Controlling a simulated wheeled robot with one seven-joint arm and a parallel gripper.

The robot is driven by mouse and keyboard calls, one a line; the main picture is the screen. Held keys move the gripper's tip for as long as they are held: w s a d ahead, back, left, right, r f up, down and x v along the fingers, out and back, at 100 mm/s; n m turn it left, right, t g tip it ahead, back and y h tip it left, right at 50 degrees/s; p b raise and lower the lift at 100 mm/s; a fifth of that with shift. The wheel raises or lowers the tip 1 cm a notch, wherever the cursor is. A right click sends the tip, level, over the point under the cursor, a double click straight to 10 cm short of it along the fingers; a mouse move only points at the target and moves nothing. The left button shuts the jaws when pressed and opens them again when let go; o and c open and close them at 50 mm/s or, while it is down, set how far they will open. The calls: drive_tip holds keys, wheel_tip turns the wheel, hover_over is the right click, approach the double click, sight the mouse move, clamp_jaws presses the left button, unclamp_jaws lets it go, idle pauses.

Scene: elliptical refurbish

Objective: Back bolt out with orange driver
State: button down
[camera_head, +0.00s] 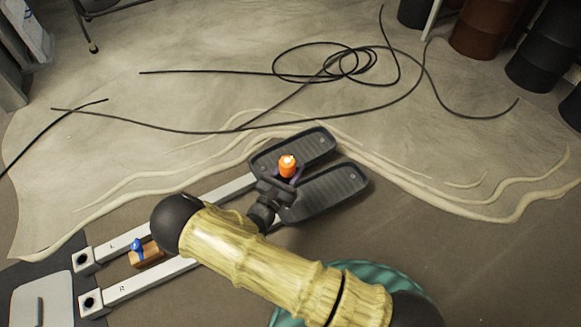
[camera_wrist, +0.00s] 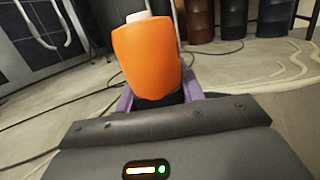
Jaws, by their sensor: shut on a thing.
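My gripper (camera_head: 285,174) is shut on the orange driver (camera_head: 287,165). In the wrist view the driver's orange handle (camera_wrist: 147,60) stands upright between the two purple fingers, with a pale end on top. In the head view the gripper is over the two dark foot pedals (camera_head: 333,190) of the elliptical. The driver's lower end and any bolt beneath it are hidden by the gripper and handle. A blue-topped item (camera_head: 137,246) on a small brown block sits between the two pale rails (camera_head: 150,281), marked L and R.
Black cable (camera_head: 340,66) lies in loops on the floor beyond the pedals. Dark and brown drums (camera_head: 487,28) stand at the upper right. A teal round object (camera_head: 375,275) is partly under my arm. The floor right of the pedals is clear.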

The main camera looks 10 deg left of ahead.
sight(291, 156)
drive_tip(key=shift+r, duration=0.15)
drive_tip(key=shift+r+p, duration=1.45)
drive_tip(key=shift+p, duration=0.5)
wheel_tip(291, 156, up, 6)
drive_tip(key=p, duration=0.6)
idle(0.6)
